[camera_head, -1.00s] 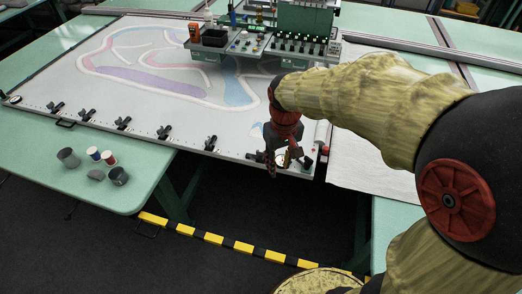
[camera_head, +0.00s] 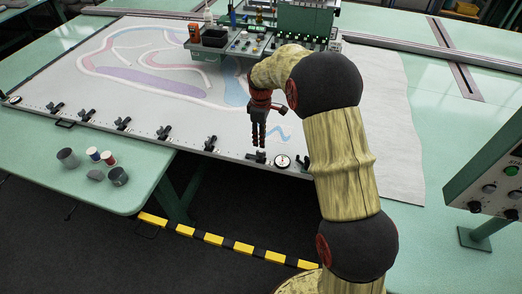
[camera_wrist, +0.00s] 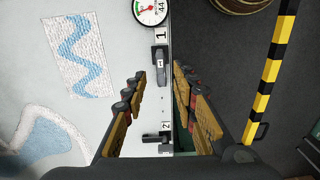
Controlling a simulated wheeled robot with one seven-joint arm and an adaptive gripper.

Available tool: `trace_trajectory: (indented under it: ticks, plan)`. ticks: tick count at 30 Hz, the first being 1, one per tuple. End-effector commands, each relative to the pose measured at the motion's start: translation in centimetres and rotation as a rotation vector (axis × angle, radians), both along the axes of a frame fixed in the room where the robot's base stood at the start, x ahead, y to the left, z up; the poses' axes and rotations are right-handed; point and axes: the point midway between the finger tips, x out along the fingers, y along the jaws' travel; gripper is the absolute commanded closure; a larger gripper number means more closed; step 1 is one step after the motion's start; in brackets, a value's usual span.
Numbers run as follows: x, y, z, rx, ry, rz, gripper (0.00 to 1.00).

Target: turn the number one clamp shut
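The number one clamp (camera_head: 260,154) is a small dark clamp on the front edge of the white-topped frame, left of the round dial in the head view. In the wrist view the clamp (camera_wrist: 161,62) sits beside the label "1", its grey lever lying along the edge. My gripper (camera_head: 259,145) points down just above it. In the wrist view my gripper (camera_wrist: 160,80) has its fingers wide apart, with the clamp's lever end between their tips in the picture. I see no contact. The number two clamp (camera_wrist: 156,138) lies nearer the palm, its dark bar across the edge.
A dial gauge (camera_head: 282,161) is right of the clamp. More dark clamps (camera_head: 163,132) line the edge to the left. Cups and spools (camera_head: 94,154) stand on the green table. The tufting head (camera_head: 306,18) is behind; a control panel (camera_head: 492,185) is at right.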

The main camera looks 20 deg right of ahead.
Motion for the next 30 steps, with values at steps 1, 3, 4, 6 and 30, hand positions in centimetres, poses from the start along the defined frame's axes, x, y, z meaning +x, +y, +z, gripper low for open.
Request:
trace_trajectory:
  ticks: [1,3,4,6,30]
  plan:
    - [0.0,0.0,-0.1,0.0,0.0,0.013,0.72]
    - [0.0,0.0,-0.6,0.0,0.0,0.021,0.72]
    - [0.0,0.0,-0.9,0.0,0.0,0.022,0.72]
    - [-0.1,0.0,-1.9,0.0,0.002,0.021,0.72]
    - [-0.1,0.0,-7.7,-0.001,-0.001,0.019,0.73]
